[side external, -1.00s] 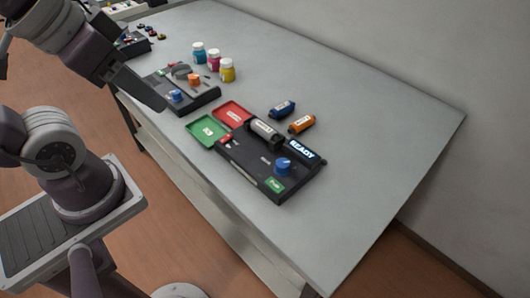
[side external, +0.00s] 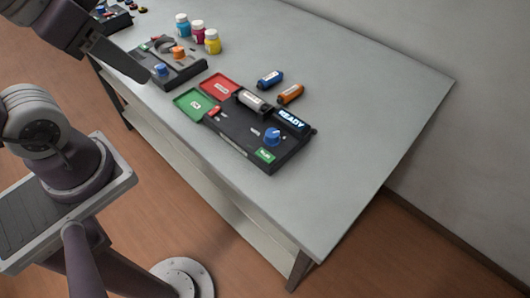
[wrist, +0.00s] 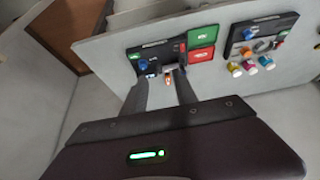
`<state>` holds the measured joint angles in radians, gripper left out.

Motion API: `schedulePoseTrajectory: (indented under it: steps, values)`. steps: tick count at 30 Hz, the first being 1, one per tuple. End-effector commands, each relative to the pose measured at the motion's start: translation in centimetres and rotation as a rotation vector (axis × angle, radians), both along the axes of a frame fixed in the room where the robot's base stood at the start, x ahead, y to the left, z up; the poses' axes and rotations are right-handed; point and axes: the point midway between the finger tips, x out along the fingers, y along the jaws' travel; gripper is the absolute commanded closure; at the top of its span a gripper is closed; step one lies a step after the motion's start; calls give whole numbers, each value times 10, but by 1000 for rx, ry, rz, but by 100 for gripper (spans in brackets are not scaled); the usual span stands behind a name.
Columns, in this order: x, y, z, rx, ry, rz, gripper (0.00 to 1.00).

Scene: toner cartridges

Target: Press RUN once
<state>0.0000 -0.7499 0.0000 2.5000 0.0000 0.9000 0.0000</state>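A black device (side external: 240,136) sits on the table with a lit READY display (side external: 291,120) and a blue knob (side external: 272,137). A small green button (side external: 265,155) is at its near right corner; its lettering is too small to read surely. The green button also shows in the wrist view (wrist: 134,56), beyond and left of my fingers. A grey cartridge (side external: 251,99) lies in the device's cradle. My gripper (wrist: 163,82) is open, its two fingers apart with nothing held between them. In the side view my arm's end is at upper left, clear of the device; the fingertips are hard to make out.
Green (side external: 195,103) and red (side external: 220,86) trays adjoin the device. Blue (side external: 270,79) and orange (side external: 290,94) cartridges lie loose behind it. A second black device (side external: 182,74) and cyan, magenta and yellow bottles (side external: 212,42) stand farther left. The table's right part is clear.

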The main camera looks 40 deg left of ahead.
Motion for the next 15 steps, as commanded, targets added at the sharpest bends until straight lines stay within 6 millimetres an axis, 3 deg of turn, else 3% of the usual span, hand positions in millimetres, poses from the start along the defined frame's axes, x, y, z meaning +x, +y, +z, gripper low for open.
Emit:
schedulePoseTrajectory:
  steps: [1, 5, 15]
  values:
    - [0, 0, 0, 0, 0, 0, 78]
    - [0, 0, 0, 0, 0, 0, 100]
    - [0, 0, 0, 0, 0, 0, 100]
